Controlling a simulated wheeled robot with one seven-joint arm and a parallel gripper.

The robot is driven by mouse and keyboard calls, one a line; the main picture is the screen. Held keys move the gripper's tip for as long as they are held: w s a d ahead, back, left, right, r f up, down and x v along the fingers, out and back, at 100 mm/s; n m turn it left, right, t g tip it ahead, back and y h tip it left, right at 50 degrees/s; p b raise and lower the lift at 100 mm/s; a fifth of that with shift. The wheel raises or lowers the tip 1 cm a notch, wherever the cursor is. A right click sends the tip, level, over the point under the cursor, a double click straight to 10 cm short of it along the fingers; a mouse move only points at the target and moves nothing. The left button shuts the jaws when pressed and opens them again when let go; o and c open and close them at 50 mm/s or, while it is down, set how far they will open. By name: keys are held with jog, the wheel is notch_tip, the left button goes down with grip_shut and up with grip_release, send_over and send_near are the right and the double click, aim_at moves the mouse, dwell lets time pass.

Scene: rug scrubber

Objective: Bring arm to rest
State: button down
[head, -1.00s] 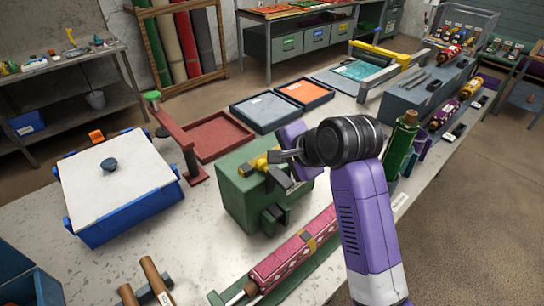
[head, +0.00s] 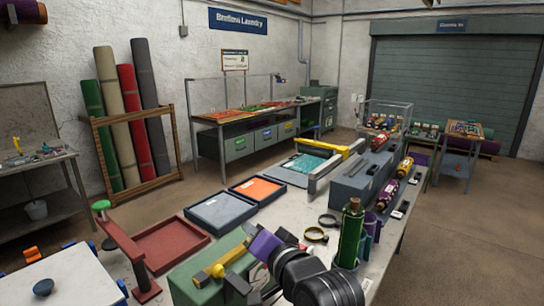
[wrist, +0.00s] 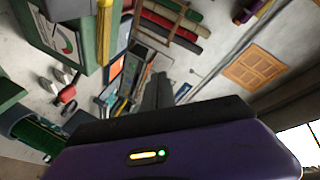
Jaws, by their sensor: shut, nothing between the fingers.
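My gripper (head: 264,246), purple with dark parts, is at the bottom of the head view, beside the black wrist joint of my arm. It is over or just in front of the green machine block (head: 205,283) with a yellow handle (head: 222,266); whether they touch cannot be told. In the wrist view my gripper's dark fingers (wrist: 157,92) show shut and empty above its purple body, which has a small lit indicator. The fingertips are partly hidden in the head view.
Red (head: 170,247), grey (head: 221,211) and orange (head: 259,190) trays lie beyond the block. A white-lidded blue box (head: 75,280) is at left. Open floor lies right of the table.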

jog(key=s+d+f+n+t+h+b, duration=0.1)
jog(key=s+d+f+t+h, duration=0.1)
jog(key=s+d+f, duration=0.6)
jog(key=s+d+f+n+t+h+b, duration=0.1)
jog(key=s+d+f+t+h+b, duration=0.15)
jog(key=s+d+f, duration=0.6)
jog(key=s+d+f+g+h+b, duration=0.1)
jog(key=s+d+f, duration=0.1)
jog(key=s, duration=0.9)
jog(key=s+d+f+n+g+h+b, duration=0.1)
jog(key=s+d+f, duration=0.1)
jog(key=s, duration=0.9)
jog(key=s+d+f+n+g+h+b, duration=0.1)
jog(key=s+d+f, duration=0.1)
jog(key=s, duration=0.9)
jog(key=shift+d+f, duration=0.3)
jog(key=shift+d, duration=0.6)
jog(key=shift+g+h, duration=0.25)
